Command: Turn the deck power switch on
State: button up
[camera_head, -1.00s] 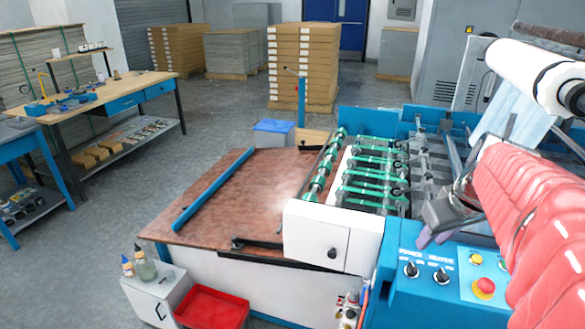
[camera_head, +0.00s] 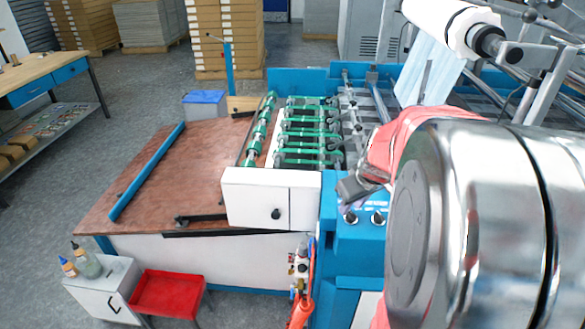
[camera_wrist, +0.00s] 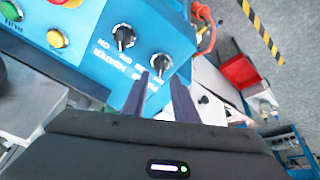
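The deck power switch (camera_wrist: 160,64) is a black rotary knob on the blue control panel (camera_wrist: 75,22). Its lettering is partly hidden behind my fingers, and its setting is not clear. A matching knob beside it, the heater switch (camera_wrist: 123,37), has a legible HEATER label. My gripper (camera_wrist: 160,77) is open and empty, its two dark fingertips just short of the deck power knob, one toward each side. Whether they touch it I cannot tell. In the head view both knobs show small under my gripper (camera_head: 355,188), the deck power switch (camera_head: 350,217) on the left.
A yellow button (camera_wrist: 57,39) and a green one sit past the heater knob on the panel. Green rollers (camera_head: 305,135) and a brown feed table (camera_head: 170,185) lie left of the panel. A red tray (camera_head: 168,293) and a white cabinet (camera_head: 105,285) stand low at the front.

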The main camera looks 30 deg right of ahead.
jog(key=shift+x, duration=1.1)
jog(key=shift+c, duration=0.4)
